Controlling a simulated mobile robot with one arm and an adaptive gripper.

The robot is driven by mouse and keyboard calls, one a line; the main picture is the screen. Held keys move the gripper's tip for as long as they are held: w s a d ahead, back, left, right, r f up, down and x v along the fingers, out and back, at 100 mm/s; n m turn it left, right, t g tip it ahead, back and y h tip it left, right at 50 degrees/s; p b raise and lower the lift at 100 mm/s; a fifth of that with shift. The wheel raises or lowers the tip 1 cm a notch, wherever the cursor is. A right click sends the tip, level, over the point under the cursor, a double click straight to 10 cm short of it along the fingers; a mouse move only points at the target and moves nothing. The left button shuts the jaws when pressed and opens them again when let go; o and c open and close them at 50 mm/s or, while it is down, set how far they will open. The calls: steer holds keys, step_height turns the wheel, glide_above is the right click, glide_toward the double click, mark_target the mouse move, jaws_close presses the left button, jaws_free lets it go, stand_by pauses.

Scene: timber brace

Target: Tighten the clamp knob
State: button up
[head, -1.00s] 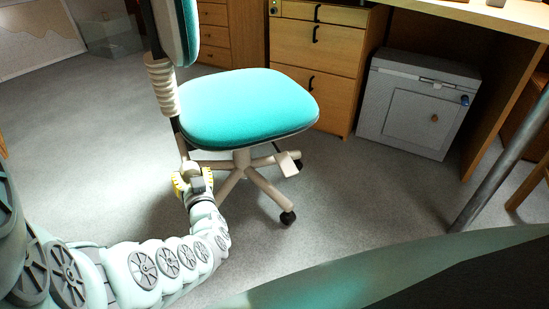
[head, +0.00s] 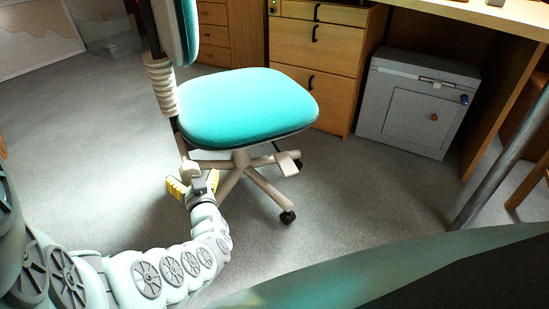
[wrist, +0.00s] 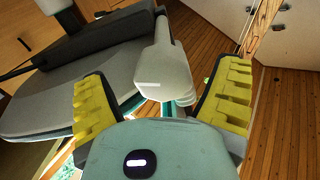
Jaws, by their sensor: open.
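The teal office chair (head: 245,105) stands on the carpet. A pale, blunt-ended piece at the lower end of its backrest bar (head: 190,168) looks like the clamp knob; in the head view it is small and partly hidden by my gripper. In the wrist view the pale knob (wrist: 163,72) lies between the yellow fingers, with space on both sides. My gripper (head: 192,183) is open below the knob, its yellow fingers spread; it also shows in the wrist view (wrist: 163,90). I cannot tell whether any finger touches the knob.
The chair's underside (wrist: 95,75) is close on the left in the wrist view. Its wheeled base (head: 262,185) is right of my gripper. Wooden drawers (head: 315,60) and a grey cabinet (head: 415,105) stand behind. The carpet at left is clear.

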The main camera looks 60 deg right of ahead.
steer(key=shift+v, duration=0.85)
steer(key=v, duration=0.9)
steer(key=shift+s+a, duration=0.25)
steer(key=shift+s, duration=0.05)
